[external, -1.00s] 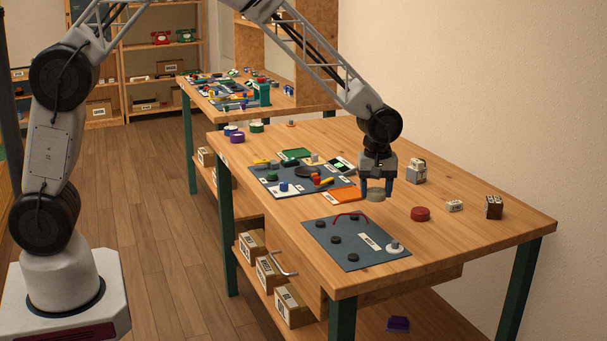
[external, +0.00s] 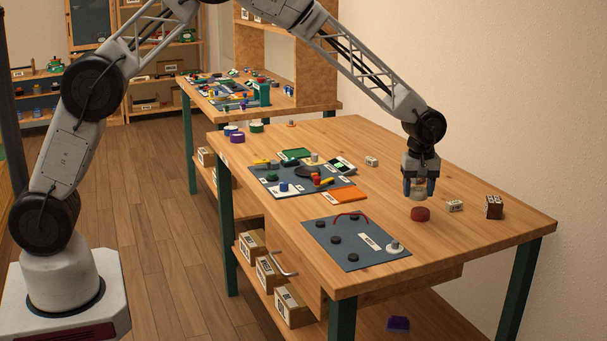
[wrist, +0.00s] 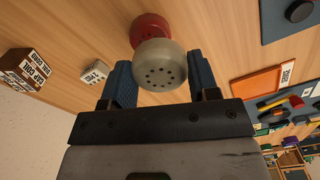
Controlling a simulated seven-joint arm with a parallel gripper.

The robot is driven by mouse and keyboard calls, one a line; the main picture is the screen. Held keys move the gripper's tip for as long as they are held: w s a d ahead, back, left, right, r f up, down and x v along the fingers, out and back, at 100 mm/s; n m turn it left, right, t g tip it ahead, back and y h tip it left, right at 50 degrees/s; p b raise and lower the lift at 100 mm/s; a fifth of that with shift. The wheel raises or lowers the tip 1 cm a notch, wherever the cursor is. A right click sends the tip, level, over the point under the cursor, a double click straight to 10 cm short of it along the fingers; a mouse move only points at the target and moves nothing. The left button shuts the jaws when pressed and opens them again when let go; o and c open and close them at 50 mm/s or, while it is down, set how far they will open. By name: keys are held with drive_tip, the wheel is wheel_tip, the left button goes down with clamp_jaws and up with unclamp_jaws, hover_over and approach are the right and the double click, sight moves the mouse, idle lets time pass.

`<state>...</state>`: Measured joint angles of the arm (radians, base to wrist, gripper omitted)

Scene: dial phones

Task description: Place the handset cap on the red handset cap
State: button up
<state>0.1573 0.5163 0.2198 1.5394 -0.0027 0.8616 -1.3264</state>
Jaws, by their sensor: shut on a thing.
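My gripper (external: 419,191) is shut on a pale grey-beige handset cap (external: 418,195), which is round with small holes in its face. In the wrist view the held cap (wrist: 160,72) sits between the blue fingers. The red handset cap (external: 420,214) lies on the table just below it. In the wrist view the red cap (wrist: 149,28) is partly hidden behind the held cap. The held cap is over the red cap in the external view; I cannot tell if they touch.
A small white labelled box (external: 455,206) and a brown labelled box (external: 493,207) stand right of the red cap. A blue-grey mat (external: 345,258) with dark round pieces and a red curved handset lies front left. Bare wood surrounds the red cap.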

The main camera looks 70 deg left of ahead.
sight(421, 210)
drive_tip(key=shift+w+d, duration=0.15)
drive_tip(key=shift+w, duration=0.6)
drive_tip(key=shift+f, duration=0.1)
drive_tip(key=shift+f, duration=1.7)
drive_tip(key=shift+f, duration=0.1)
drive_tip(key=o, duration=0.9)
wheel_tip(421, 210, up, 12)
drive_tip(key=shift+s, duration=0.1)
